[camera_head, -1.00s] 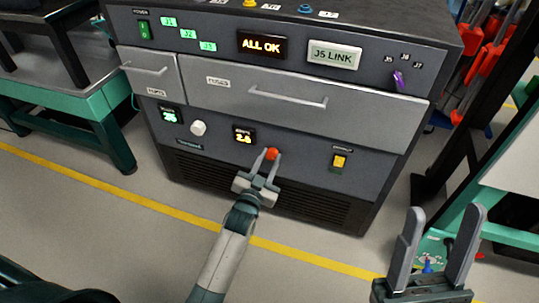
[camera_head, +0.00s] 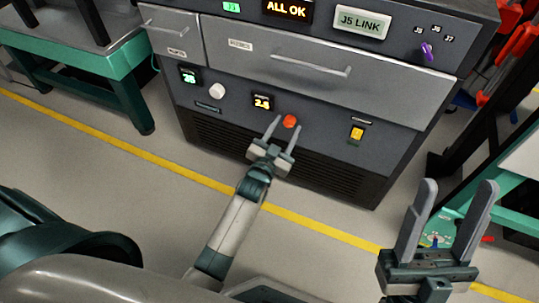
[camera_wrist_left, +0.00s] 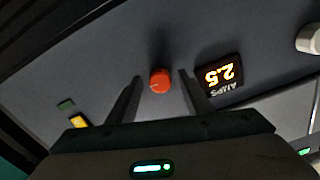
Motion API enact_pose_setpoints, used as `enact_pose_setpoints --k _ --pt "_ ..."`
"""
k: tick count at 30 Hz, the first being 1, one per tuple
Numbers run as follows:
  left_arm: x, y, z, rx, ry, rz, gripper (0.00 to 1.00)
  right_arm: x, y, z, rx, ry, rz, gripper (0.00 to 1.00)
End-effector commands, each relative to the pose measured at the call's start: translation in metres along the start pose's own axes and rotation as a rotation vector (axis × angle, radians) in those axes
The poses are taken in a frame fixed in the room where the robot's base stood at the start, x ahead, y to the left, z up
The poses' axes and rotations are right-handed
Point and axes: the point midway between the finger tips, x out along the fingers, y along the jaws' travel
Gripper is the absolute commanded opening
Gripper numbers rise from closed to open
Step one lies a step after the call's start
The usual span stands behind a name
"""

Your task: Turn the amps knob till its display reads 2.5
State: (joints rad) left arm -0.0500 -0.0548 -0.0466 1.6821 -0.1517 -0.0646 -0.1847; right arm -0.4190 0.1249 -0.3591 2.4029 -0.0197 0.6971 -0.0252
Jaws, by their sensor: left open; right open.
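The amps knob (camera_head: 290,121) is a round orange-red knob on the dark cabinet front. It also shows in the left wrist view (camera_wrist_left: 160,80), with a pale pointer line. The amps display (camera_head: 262,102) is beside it; its digits are small in the head view, but it reads 2.5, upside down, in the left wrist view (camera_wrist_left: 219,75). My left gripper (camera_head: 287,123) is open and empty, its fingers pointing at the knob with gaps on both sides. My right gripper (camera_head: 458,184) is open and empty at the lower right, away from the cabinet.
A white knob (camera_head: 217,91) and green display (camera_head: 190,75) are left of the amps display. A yellow switch (camera_head: 357,133) is to the right. Drawer handles (camera_head: 310,71) stick out above. A green-framed table (camera_head: 125,55) stands at left. Floor before the cabinet is clear.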

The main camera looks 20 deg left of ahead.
Motion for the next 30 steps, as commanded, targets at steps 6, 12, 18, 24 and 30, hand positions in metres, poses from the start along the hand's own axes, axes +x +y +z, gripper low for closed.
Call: enact_pose_setpoints --k 6,12,18,24,30 --pt "-0.03 0.0 -0.001 0.0 -0.001 0.001 0.46 -0.002 -0.006 0.01 0.015 -0.078 0.004 0.53" --pt "-0.068 0.0 -0.001 0.0 -0.002 0.001 0.46 -0.015 -0.013 0.025 0.032 -0.194 0.01 0.53" --pt "-0.107 -0.001 -0.001 0.0 -0.003 0.001 0.46 -0.025 -0.023 0.035 0.056 -0.291 0.013 0.53" --pt "-0.141 0.0 -0.001 0.001 -0.002 0.0 0.46 -0.037 -0.03 0.042 0.069 -0.374 0.015 0.53" --pt "-0.16 0.0 -0.001 0.001 0.0 0.0 0.46 -0.046 -0.035 0.047 0.08 -0.423 0.009 0.53"
